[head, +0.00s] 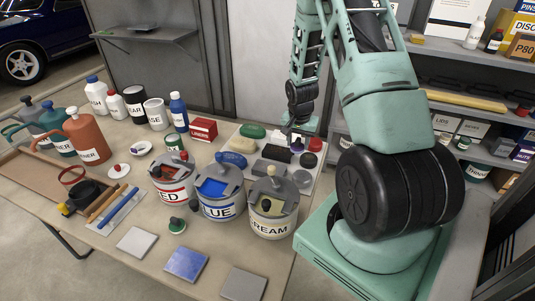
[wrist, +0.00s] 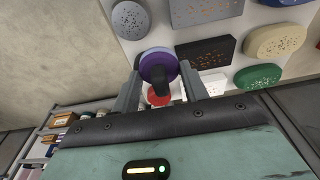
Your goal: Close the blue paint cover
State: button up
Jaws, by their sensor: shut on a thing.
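The blue paint can (head: 220,203) stands on the table between the red and cream cans. Its grey lid (head: 227,170) has an open section, and blue paint (head: 212,187) shows through it. My gripper (head: 295,143) is to the right of and beyond the can, over a pale board of pads. In the wrist view, my gripper (wrist: 160,70) is shut on a small knobbed disc (wrist: 157,62), purple with a dark handle between the fingers. Whether the disc touches the board is unclear. The blue can is not in the wrist view.
The red can (head: 173,185) and cream can (head: 272,215) flank the blue one closely. The pale board (head: 250,132) carries several sanding pads. Jugs (head: 86,138) and bottles stand at left and behind.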

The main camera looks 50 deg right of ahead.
jog(key=f, duration=0.4)
jog(key=f+p, duration=0.1)
jog(key=f, duration=0.1)
jog(key=shift+w+d+f, duration=0.1)
jog(key=shift+w+d, duration=0.25)
jog(key=shift+f+p, duration=0.55)
jog(key=shift+f, duration=1.65)
jog(key=shift+f, duration=0.1)
jog(key=o, duration=1)
jog(key=shift+c, duration=0.2)
